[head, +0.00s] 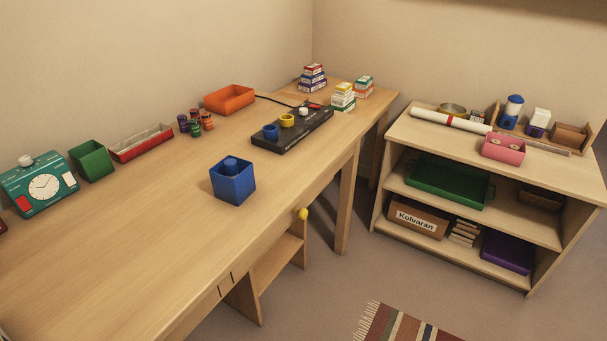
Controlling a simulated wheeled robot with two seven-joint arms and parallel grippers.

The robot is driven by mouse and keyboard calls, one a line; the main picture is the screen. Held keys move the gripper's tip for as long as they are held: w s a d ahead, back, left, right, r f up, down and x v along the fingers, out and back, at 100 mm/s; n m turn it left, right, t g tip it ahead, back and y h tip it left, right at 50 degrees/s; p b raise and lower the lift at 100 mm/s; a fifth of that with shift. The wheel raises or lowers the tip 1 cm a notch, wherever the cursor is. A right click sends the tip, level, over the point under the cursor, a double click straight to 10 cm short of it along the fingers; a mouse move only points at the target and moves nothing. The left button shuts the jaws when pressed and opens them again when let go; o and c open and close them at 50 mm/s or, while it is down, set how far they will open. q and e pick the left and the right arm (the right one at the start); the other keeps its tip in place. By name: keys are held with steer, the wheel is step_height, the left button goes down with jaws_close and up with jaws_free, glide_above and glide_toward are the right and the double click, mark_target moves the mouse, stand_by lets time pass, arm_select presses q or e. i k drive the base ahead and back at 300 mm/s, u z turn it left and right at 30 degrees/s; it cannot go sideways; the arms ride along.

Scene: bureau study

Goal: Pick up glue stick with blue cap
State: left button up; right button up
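I cannot make out a glue stick with a blue cap for certain. Several small dark cylinders (195,124) with coloured bands stand in a group near the back wall on the long desk (130,250); they are too small to identify. A blue square box (233,186) stands near the desk's front edge, with a rounded blue thing (230,163) showing in its opening. A blue and white upright object (512,110) stands on top of the shelf unit at the right. Neither of my grippers is in view.
A teal clock device (40,188), green box (91,161), red-rimmed tray (142,144) and orange tray (229,99) line the wall. A black board (292,131) with round pieces lies farther along. The desk's left front is clear. A low shelf unit (550,178) stands right, across open floor.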

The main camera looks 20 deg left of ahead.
mark_target(230, 165)
steer(key=z, duration=0.5)
steer(key=i, duration=0.5)
steer(key=u, duration=1.9)
